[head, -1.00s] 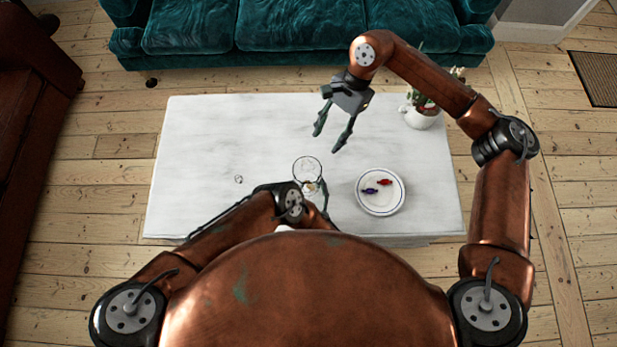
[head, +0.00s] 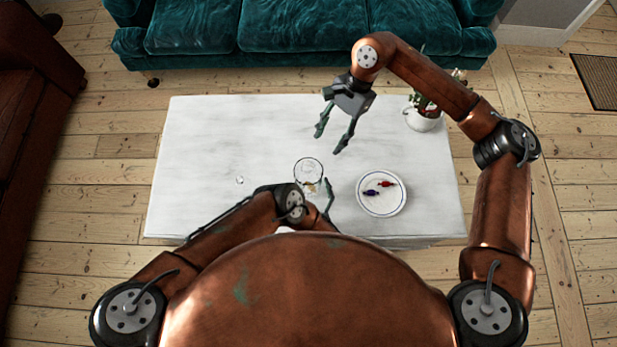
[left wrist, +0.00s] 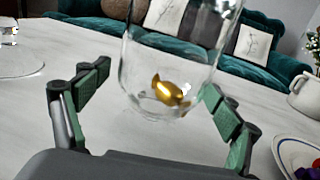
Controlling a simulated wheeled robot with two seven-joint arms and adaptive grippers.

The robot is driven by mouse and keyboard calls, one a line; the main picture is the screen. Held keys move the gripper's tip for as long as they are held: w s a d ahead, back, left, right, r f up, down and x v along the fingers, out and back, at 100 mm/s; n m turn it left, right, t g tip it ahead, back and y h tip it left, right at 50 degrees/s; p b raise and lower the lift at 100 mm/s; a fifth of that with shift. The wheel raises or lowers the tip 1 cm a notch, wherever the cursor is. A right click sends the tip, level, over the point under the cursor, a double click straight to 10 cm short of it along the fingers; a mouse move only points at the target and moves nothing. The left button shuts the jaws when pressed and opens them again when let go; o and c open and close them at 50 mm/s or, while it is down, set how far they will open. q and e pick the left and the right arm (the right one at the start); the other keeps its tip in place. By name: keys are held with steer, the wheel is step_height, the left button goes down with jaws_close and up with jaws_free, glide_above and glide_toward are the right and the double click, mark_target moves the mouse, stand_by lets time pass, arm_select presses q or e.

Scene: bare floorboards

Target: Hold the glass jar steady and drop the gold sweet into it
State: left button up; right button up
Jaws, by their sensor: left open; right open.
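The clear glass jar (head: 308,170) stands on the white table in front of my body, and it fills the upper middle of the left wrist view (left wrist: 170,45). The gold sweet (left wrist: 171,91) lies inside it at the bottom. My left gripper (left wrist: 157,88) is open, with one finger on each side of the jar's lower part; gaps show between fingers and glass. In the head view my left forearm hides part of this gripper. My right gripper (head: 332,134) is open and empty, above the table beyond the jar and slightly right.
A white plate (head: 381,208) with a red sweet (head: 387,184) and a blue sweet (head: 371,192) sits right of the jar. A potted plant (head: 423,118) stands at the back right. A small clear object (head: 239,180) lies left. The table's left side is mostly clear.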

mark_target(306, 164)
arm_select(q)
steer(key=shift+d+r, duration=0.15)
steer(key=shift+r, duration=0.25)
step_height(306, 164, up, 9)
steer(key=shift+r, duration=0.1)
stand_by(0.3)
